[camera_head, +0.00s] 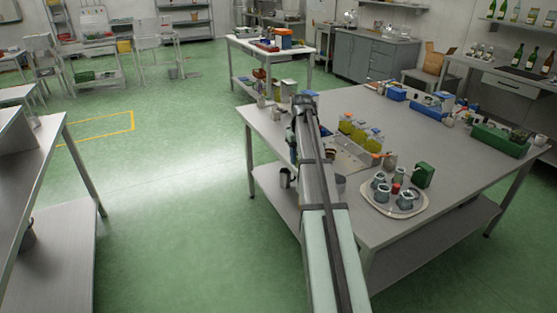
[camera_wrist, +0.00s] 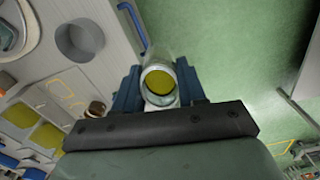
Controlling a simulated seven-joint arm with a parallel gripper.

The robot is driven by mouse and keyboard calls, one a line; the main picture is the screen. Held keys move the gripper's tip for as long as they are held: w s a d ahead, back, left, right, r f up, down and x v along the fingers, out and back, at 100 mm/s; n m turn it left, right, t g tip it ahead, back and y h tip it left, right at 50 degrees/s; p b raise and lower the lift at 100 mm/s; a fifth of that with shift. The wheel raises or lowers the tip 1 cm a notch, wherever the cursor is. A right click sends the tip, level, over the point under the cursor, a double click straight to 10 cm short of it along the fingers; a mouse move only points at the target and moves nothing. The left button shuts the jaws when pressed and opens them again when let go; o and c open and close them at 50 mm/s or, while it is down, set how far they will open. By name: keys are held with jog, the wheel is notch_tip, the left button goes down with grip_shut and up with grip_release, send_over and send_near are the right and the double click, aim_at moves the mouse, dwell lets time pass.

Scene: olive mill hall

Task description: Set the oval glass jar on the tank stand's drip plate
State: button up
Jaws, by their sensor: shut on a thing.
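In the wrist view, a clear glass jar (camera_wrist: 158,88) with yellow contents sits between the blue fingers of my gripper (camera_wrist: 158,92). My gripper is shut on it, and I look down into its open mouth. The green floor lies below and to the right of the jar, just beyond the table's edge. In the head view, my gripper (camera_head: 293,145) hangs at the left edge of the big steel table (camera_head: 440,135), partly hidden by my arm.
Several yellow-filled jars (camera_head: 360,134) stand on the table right of my arm. An oval tray (camera_head: 376,209) with cups and a green carton (camera_head: 423,175) are nearer. A grey round container (camera_wrist: 80,40) stands near the edge. Open floor (camera_head: 190,170) lies left.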

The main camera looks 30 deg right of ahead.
jog(key=w+d+f+m, duration=0.2)
jog(key=d+f, duration=0.1)
jog(key=d, duration=1)
jog(key=w+d+f+m, duration=0.2)
jog(key=w+d+f, duration=0.15)
jog(key=d, duration=0.95)
jog(key=shift+s+f, duration=0.25)
jog(key=shift+f, duration=1.15)
jog(key=shift+s+f, duration=0.2)
jog(key=shift+f, duration=1.15)
jog(key=shift+f, duration=0.35)
jog(key=o, duration=0.9)
jog(key=shift+o, duration=0.5)
jog(key=shift+o, duration=1.2)
notch_tip(320, 180, up, 7)
